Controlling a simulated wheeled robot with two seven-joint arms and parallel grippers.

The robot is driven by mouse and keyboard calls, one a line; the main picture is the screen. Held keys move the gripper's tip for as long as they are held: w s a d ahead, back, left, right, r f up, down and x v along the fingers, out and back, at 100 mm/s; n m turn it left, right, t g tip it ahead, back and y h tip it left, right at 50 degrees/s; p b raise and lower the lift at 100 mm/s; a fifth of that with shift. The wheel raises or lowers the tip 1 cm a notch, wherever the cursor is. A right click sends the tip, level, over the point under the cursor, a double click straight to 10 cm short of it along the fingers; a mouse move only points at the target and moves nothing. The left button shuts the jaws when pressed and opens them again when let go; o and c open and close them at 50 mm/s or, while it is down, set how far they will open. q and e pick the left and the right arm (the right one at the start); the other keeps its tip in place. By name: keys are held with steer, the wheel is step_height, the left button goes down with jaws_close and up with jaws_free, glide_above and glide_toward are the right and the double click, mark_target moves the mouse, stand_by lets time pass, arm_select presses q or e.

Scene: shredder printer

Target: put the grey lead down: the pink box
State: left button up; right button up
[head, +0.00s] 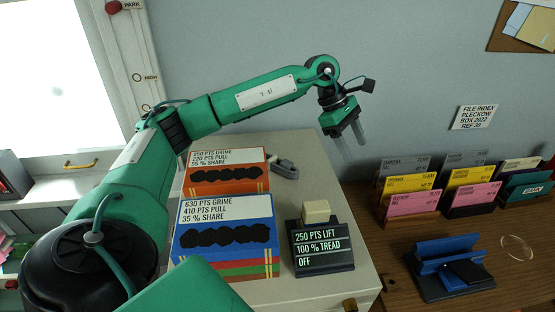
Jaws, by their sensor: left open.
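The grey lead (286,168) lies bunched on the pale cabinet top, at the back beside the orange box. My left gripper (350,140) is open and empty, raised to the right of the lead and apart from it, fingers pointing down. Two pink-fronted file boxes stand in the front row on the wooden desk, one on the left (410,202) and one on the right (470,196). My left gripper is well to their left. My right gripper is not in view.
The orange box (223,180) and blue box (224,237) stand on the cabinet (342,203). A black display block (322,249) stands to their right. A blue holder (446,262) and a clear ring (516,247) are on the desk. The cabinet's back right is clear.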

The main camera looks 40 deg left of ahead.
mark_target(291, 166)
arm_select(q)
steer(key=s+a+g+y+b, duration=0.1)
steer(key=s+a+y, duration=0.2)
steer(key=a, duration=0.4)
steer(key=s+a+y+b, duration=0.1)
steer(key=s+a+y, duration=0.15)
steer(key=a, duration=0.55)
steer(key=shift+y, duration=0.35)
step_height(291, 166, down, 8)
steer(key=p, duration=0.3)
steer(key=shift+w+f, duration=0.15)
steer(key=shift+f+p, duration=0.45)
steer(key=shift+p, duration=0.1)
steer(key=f+p, duration=0.2)
steer(key=f, duration=0.1)
steer(key=shift+s+f, duration=0.1)
steer(key=shift+s, duration=0.1)
steer(key=shift+f, duration=0.6)
steer(key=c, duration=1.2)
steer(key=shift+r, duration=0.1)
